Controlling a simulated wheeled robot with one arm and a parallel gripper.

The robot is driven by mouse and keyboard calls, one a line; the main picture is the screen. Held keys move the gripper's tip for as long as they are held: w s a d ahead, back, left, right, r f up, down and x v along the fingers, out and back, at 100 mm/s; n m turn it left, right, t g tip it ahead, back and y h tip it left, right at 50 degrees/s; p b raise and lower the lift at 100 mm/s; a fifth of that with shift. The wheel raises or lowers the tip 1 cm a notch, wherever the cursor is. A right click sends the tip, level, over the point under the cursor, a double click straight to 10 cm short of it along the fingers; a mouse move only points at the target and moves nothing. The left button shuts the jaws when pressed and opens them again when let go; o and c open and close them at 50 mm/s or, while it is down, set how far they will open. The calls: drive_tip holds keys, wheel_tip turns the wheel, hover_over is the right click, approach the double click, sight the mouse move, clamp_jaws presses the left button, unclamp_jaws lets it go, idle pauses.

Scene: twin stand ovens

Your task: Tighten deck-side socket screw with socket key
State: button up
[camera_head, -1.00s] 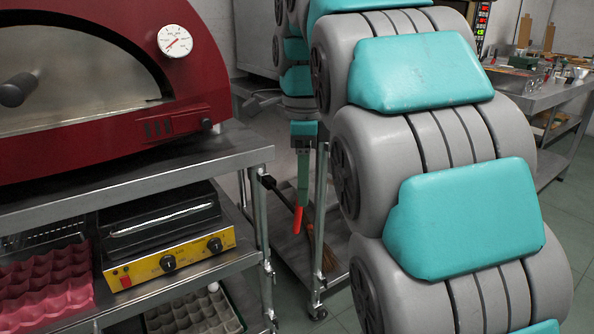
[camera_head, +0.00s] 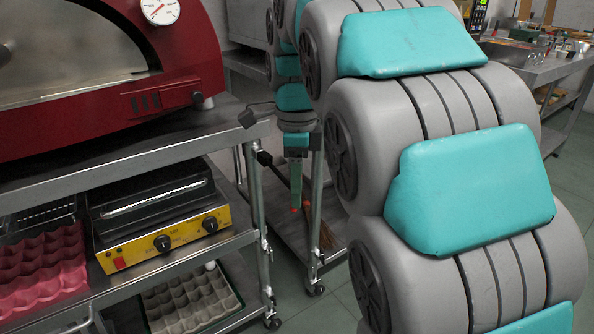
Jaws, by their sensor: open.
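My gripper (camera_head: 295,208) hangs pointing down at the end of my arm, in the gap just right of the oven stand. It looks small and far off, with a green finger and a red tip; the gap between its fingers does not show from this side. I see nothing held in it. The red oven (camera_head: 110,75) sits on the steel stand deck (camera_head: 150,155) at the left. I cannot make out the deck-side socket screw or the socket key. A small dark angular piece (camera_head: 247,117) shows at the deck's right corner; I cannot tell what it is.
Below the deck, a shelf holds a yellow-fronted grill (camera_head: 165,245) and pink egg trays (camera_head: 40,265). A grey tray (camera_head: 190,303) lies lower. A broom (camera_head: 325,236) leans by a wheeled cart behind my gripper. A bench (camera_head: 535,85) stands far right.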

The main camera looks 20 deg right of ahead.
drive_tip(key=shift+f, duration=0.3)
clamp_jaws()
idle(0.3)
